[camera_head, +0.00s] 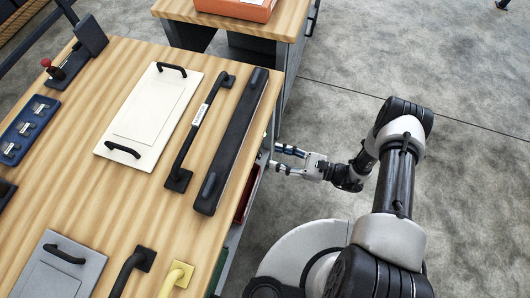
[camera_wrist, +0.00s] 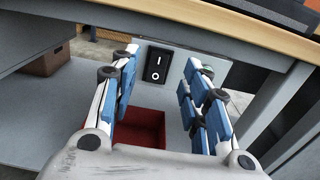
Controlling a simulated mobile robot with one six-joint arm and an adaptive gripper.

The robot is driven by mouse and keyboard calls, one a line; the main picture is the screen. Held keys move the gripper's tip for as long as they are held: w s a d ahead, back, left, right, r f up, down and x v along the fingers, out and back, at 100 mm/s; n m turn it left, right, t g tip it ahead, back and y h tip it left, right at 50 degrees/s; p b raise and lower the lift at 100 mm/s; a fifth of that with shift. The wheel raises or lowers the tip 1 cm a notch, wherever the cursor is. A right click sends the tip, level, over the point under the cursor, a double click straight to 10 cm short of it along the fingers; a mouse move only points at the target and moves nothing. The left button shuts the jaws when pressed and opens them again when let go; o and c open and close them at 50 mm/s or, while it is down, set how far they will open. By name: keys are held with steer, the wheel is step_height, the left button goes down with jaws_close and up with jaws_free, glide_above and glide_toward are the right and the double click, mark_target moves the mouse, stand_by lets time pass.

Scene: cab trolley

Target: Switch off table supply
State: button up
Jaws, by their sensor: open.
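The supply switch (camera_wrist: 157,66) is a black rocker marked I at the top and O at the bottom. It sits on a light grey plate (camera_wrist: 215,67) under the table edge in the wrist view. I cannot tell which half is pressed in. My gripper (camera_wrist: 161,59) is open, its blue-padded fingers on either side of the switch in the picture, with nothing between them. In the head view my gripper (camera_head: 277,159) is beside the right side of the wooden table (camera_head: 60,190), partly below its top. The switch is hidden in the head view.
A dark red bin (camera_wrist: 140,126) is below the switch, and a brown box (camera_wrist: 45,62) stands further left. On the tabletop are a white panel (camera_head: 150,115) with black handles and a long black bar (camera_head: 232,140). Grey floor (camera_head: 465,185) is clear to the right.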

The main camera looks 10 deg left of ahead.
mark_target(259, 154)
steer(key=shift+w+a+b, duration=0.15)
steer(key=shift+a+b, duration=0.05)
steer(key=shift+a, duration=1.2)
steer(key=shift+w+a+b, duration=0.1)
steer(key=shift+a+b, duration=0.05)
steer(key=shift+a, duration=1.2)
steer(key=shift+c, duration=0.5)
